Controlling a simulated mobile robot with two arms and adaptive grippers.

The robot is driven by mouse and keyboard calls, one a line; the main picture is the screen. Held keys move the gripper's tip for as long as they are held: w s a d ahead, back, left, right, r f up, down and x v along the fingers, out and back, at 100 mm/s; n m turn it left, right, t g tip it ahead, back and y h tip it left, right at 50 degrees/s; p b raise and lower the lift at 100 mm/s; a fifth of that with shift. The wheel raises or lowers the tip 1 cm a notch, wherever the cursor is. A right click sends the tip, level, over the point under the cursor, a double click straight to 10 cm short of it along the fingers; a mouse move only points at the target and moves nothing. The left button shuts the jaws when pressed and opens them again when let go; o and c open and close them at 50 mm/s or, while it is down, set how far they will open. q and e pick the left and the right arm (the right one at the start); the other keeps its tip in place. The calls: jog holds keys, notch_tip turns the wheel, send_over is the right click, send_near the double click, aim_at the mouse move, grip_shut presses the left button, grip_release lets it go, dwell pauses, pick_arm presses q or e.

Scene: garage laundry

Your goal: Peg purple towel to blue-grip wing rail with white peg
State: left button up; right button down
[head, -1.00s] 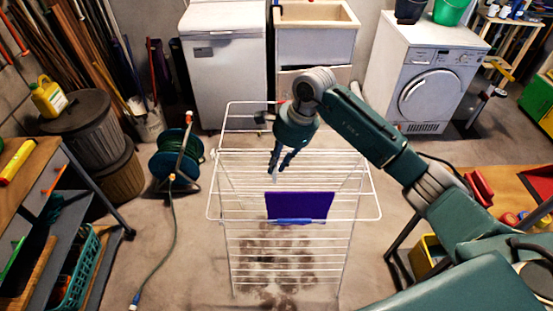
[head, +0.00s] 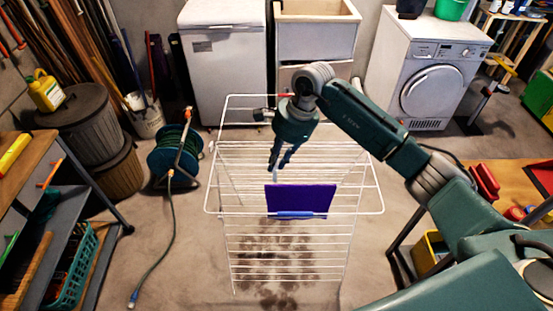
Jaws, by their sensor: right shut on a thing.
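The purple towel (head: 300,198) hangs over a rail on the near side of the white drying rack (head: 383,195). A blue grip (head: 296,215) shows on the front rail at the towel's lower edge. The peg appears apart from the towel, though depth is hard to judge. My left gripper is not in view.
A hose reel (head: 175,152) stands left of the rack, its hose trailing over the floor. A workbench (head: 35,165) is at the left and another (head: 520,178) at the right. A white chest appliance (head: 225,75), sink (head: 315,35) and front-loading machine (head: 425,70) stand behind.

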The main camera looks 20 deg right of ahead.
aim_at(276, 179)
jog(key=shift+f+b, duration=3.9)
jog(key=shift+f, duration=0.4)
jog(key=c, duration=1.6)
grip_release()
jog(key=shift+r, duration=0.1)
jog(key=shift+o, duration=0.2)
